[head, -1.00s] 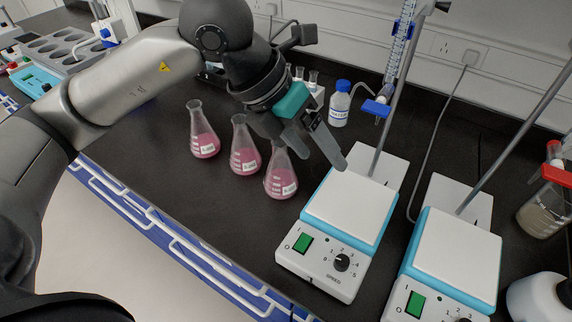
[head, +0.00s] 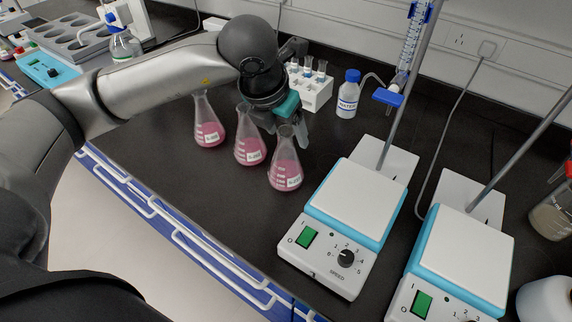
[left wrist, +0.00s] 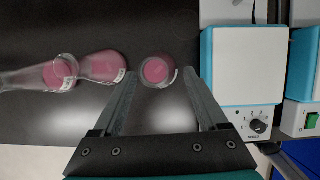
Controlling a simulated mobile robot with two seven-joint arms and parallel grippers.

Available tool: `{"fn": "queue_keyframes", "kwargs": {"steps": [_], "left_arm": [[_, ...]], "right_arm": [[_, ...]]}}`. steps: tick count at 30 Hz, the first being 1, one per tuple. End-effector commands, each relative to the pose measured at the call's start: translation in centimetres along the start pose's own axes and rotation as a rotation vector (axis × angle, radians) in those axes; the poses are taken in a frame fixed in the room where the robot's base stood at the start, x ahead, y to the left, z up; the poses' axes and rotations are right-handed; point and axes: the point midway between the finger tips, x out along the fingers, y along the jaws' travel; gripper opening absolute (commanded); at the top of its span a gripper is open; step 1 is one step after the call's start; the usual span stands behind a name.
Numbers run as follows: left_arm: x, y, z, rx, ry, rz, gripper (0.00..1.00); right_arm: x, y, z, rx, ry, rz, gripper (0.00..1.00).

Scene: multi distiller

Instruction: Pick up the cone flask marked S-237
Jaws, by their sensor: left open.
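Three cone flasks with pink liquid and white labels stand in a row on the black bench: the left flask (head: 209,128), the middle flask (head: 249,142) and the right flask (head: 285,172). The label print is too small to read, so I cannot tell which is S-237. My left gripper (head: 288,138) is open, pointing down at the neck of the right flask. In the left wrist view the right flask (left wrist: 157,72) shows from above between the two fingertips; contact cannot be told. The other two flasks (left wrist: 105,67) (left wrist: 58,73) lie to its left. My right gripper is not in view.
A white stirrer plate (head: 350,205) stands right of the flasks, with a second stirrer (head: 462,255) beyond it. A tube rack (head: 315,93) and a blue-capped bottle (head: 347,95) stand behind. The bench in front of the flasks is clear up to its edge.

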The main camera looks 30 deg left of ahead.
Motion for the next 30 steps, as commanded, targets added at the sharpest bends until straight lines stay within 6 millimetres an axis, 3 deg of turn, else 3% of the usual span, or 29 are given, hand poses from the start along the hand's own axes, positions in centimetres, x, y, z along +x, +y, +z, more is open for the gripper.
{"fn": "queue_keyframes", "kwargs": {"steps": [12,21,30], "left_arm": [[4.9,0.7,0.5,0.0,0.003,-0.002,0.76],[5.2,0.7,0.6,0.0,0.001,-0.002,0.74],[5.2,0.7,0.6,0.0,0.001,-0.002,0.41]], "right_arm": [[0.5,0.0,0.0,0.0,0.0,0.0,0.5],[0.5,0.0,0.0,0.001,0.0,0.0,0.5],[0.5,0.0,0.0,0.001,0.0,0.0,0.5]]}}
